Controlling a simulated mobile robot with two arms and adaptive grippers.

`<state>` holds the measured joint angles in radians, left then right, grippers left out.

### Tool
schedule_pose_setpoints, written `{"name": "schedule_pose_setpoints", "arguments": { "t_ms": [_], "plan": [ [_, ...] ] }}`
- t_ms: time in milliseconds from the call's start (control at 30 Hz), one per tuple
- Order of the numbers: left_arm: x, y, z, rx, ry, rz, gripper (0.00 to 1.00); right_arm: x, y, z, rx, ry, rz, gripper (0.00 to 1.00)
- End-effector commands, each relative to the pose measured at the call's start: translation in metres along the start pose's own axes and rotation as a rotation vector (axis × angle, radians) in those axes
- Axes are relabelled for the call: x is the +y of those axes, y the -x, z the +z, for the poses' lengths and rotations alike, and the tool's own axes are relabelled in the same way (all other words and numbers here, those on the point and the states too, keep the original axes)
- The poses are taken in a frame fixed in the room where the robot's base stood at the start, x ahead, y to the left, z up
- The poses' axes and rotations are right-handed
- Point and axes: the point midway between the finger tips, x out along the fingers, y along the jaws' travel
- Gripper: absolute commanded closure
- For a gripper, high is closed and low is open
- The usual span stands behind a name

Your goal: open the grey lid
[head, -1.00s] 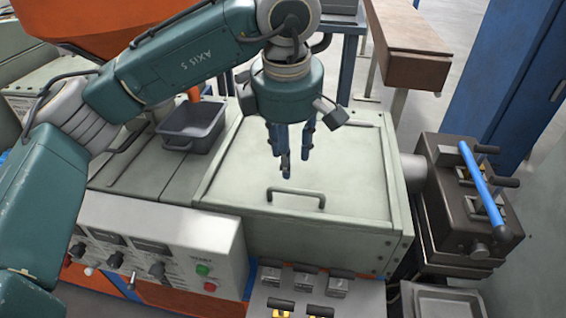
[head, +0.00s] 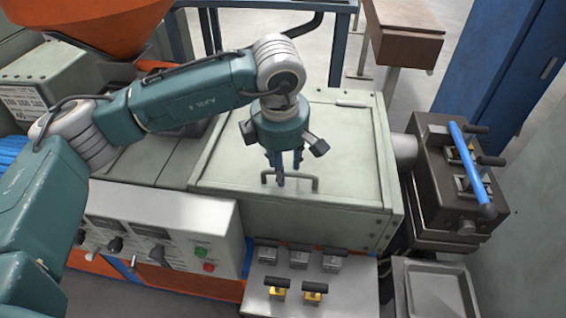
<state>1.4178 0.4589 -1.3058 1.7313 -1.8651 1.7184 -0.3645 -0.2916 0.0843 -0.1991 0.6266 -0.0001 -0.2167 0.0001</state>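The grey lid (head: 350,150) lies flat and closed on top of the pale grey-green cabinet, with a thin bar handle (head: 312,179) near its front edge. My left gripper (head: 284,168) comes from above and points down at the handle's left half. Its fingers are spread apart, with one in front of the bar. I cannot tell whether they touch the handle. The gripper covers part of the handle, and my arm hides part of the lid's back left. My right gripper is not in view.
A control panel (head: 160,235) with knobs and buttons stands at the front left. A dark box with a blue lever (head: 470,165) stands close on the right, above a metal tray (head: 437,290).

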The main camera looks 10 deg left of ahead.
Motion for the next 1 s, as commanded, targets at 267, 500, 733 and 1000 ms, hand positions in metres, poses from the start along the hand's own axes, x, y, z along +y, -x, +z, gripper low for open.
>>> {"name": "schedule_pose_setpoints", "arguments": {
  "t_ms": [267,500,733,1000],
  "plan": [
    [0.0,0.0,0.0,0.0,0.001,0.0,0.87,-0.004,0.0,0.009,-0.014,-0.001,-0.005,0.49],
    [0.0,0.0,0.0,0.0,0.0,0.0,1.0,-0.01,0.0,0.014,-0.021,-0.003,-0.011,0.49],
    [0.006,0.012,0.0,-0.001,0.001,0.005,1.0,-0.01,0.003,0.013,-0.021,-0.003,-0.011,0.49],
    [0.034,0.064,0.0,-0.001,0.004,0.012,1.0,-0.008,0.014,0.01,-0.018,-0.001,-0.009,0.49]
  ]
}}
